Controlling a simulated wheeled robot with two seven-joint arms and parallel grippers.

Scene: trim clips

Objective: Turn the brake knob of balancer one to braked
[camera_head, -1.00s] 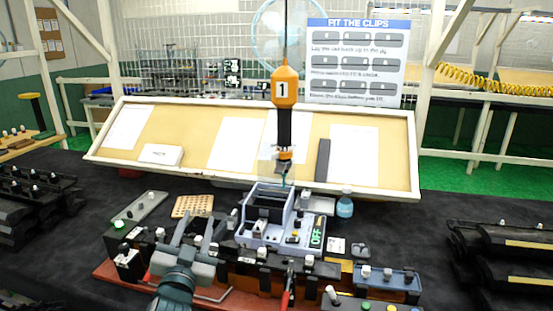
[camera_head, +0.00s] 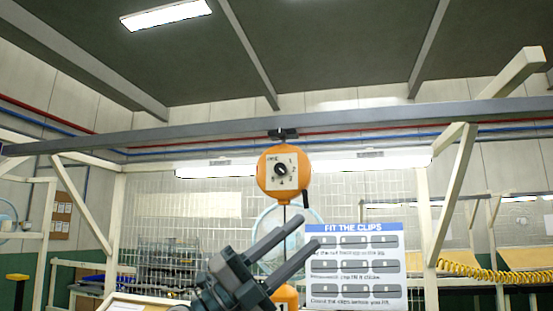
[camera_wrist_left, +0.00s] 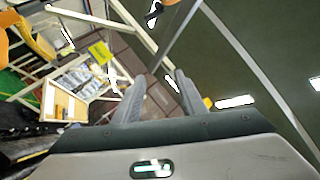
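The balancer (camera_head: 263,180) is a round orange unit hanging from the overhead rail in the head view. Its pale face plate carries a black round knob (camera_head: 280,170) with small marks around it, too small to read surely. A cable runs down from it to an orange hanging tool (camera_head: 286,292), partly hidden by my left arm. My left gripper (camera_head: 300,232) is raised below the balancer, fingers pointing up and right, apart from the knob. Its fingers are spread and empty, as they also show in the left wrist view (camera_wrist_left: 160,77). My right gripper is out of view.
The horizontal rail (camera_head: 400,114) crosses above the balancer. A "FIT THE CLIPS" board (camera_head: 354,266) stands right of my gripper. A yellow coiled hose (camera_head: 490,272) hangs at the right. The space between gripper and balancer looks clear.

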